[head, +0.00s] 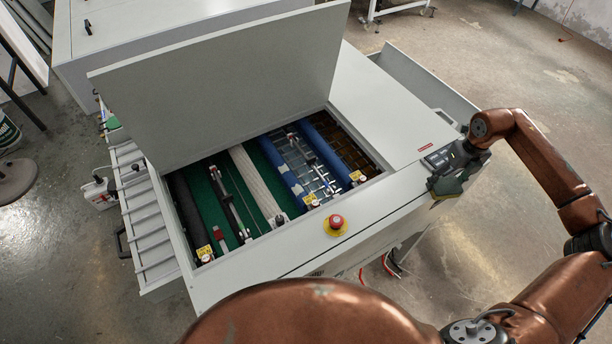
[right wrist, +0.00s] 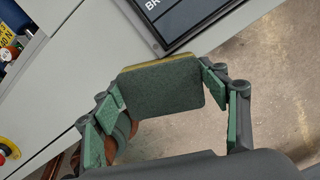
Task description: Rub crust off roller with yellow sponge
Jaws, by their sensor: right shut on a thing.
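The yellow sponge (right wrist: 165,100) shows its dark green scouring face and a thin yellow edge in the right wrist view. My right gripper (right wrist: 163,90) is shut on it, with one finger at each side. In the head view my right gripper (head: 447,184) is over the right end of the machine, beside the control panel. The open machine bay holds a black roller (head: 188,212), a white roller (head: 255,180) and blue rollers (head: 280,167). I cannot make out which roller carries crust. My left gripper is out of view.
The machine's grey lid (head: 225,85) stands open behind the bay. A red emergency button (head: 336,222) sits on the front edge. The control panel (head: 440,158) is at the right end. Yellow-labelled knobs line the bay's front.

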